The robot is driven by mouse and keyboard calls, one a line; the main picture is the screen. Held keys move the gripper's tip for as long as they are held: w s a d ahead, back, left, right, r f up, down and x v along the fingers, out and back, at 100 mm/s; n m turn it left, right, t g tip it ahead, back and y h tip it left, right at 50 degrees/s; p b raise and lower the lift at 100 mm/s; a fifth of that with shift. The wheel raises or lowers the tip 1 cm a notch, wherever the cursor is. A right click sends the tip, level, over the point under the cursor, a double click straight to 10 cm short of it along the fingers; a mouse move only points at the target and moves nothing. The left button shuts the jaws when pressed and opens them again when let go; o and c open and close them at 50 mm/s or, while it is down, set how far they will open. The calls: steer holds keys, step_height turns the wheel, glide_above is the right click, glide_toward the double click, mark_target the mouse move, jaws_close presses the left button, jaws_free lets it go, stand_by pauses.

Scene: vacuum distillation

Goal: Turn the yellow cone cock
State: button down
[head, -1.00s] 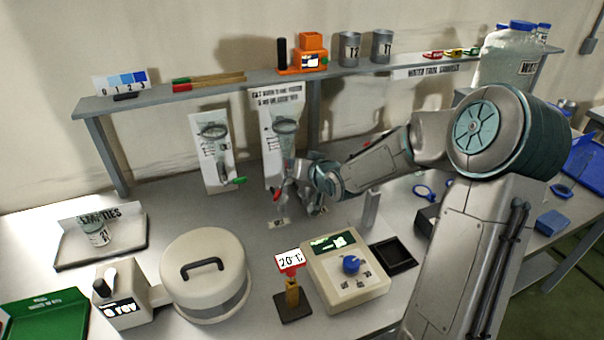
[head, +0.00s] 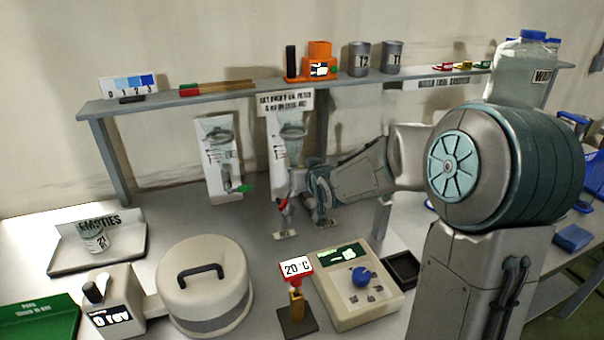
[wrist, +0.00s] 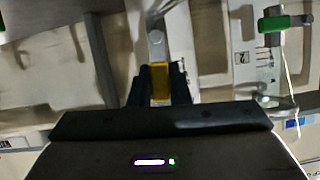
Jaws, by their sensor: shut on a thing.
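The yellow cone cock (wrist: 160,82) sits between the two dark fingers of my gripper (wrist: 159,88) in the wrist view, and the gripper is shut on it. A pale stem with a rounded end adjoins the cock just above it in that view. In the head view my gripper (head: 300,192) is at the lower end of the right-hand cone panel (head: 280,150). There the yellow cock is hidden by the gripper. A red part (head: 283,204) shows just left of the gripper.
The left-hand panel (head: 213,180) carries a cone with a green cock (head: 245,188), also seen in the wrist view (wrist: 285,22). The shelf (head: 220,95) runs above. A round lidded vessel (head: 203,300), a 20 °C sign (head: 296,268) and a blue-knobbed device (head: 350,310) stand in front.

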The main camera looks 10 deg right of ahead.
steer(key=shift+f, duration=0.1)
steer(key=c, duration=1.4)
jaws_free()
steer(key=shift+o, duration=0.2)
steer(key=shift+s, duration=0.1)
steer(key=p+v, duration=0.5)
steer(key=v, duration=0.8)
steer(key=shift+s+d+r+p, duration=0.15)
steer(key=shift+s+r+p, duration=0.1)
steer(key=shift+p, duration=0.05)
